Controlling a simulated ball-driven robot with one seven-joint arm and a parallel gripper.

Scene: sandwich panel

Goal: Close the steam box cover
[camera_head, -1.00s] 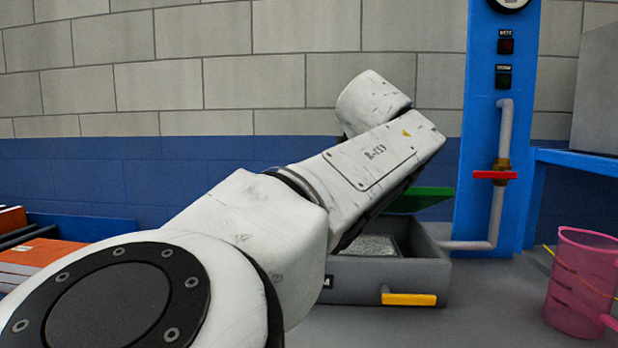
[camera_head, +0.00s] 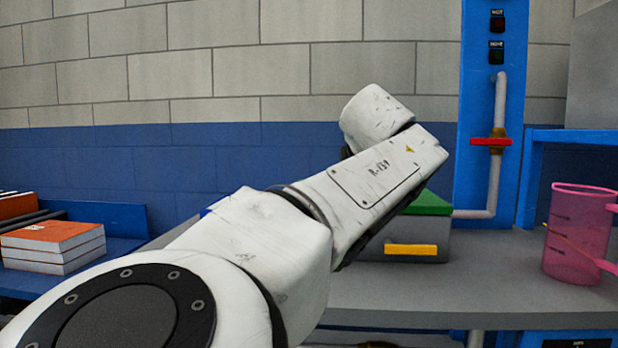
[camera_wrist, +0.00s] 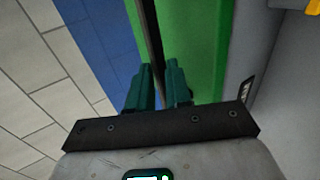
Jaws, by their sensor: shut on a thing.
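The steam box (camera_head: 440,246) is grey with a yellow handle on its front and stands on the grey bench. Its green cover (camera_head: 432,203) lies low over the box top in the head view, with no opening visible on the side that shows. My arm hides the rest of the cover and box. In the wrist view the green cover (camera_wrist: 207,45) runs past the teal fingers of my gripper (camera_wrist: 160,70). The fingers are shut on a dark strip along the cover. My gripper is hidden behind my arm in the head view.
A blue post with a pipe and red valve (camera_head: 491,142) stands behind, right of the box. A pink jug (camera_head: 577,245) stands on the bench (camera_head: 480,285) at right. Orange-topped books (camera_head: 52,240) lie at left. The bench between box and jug is clear.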

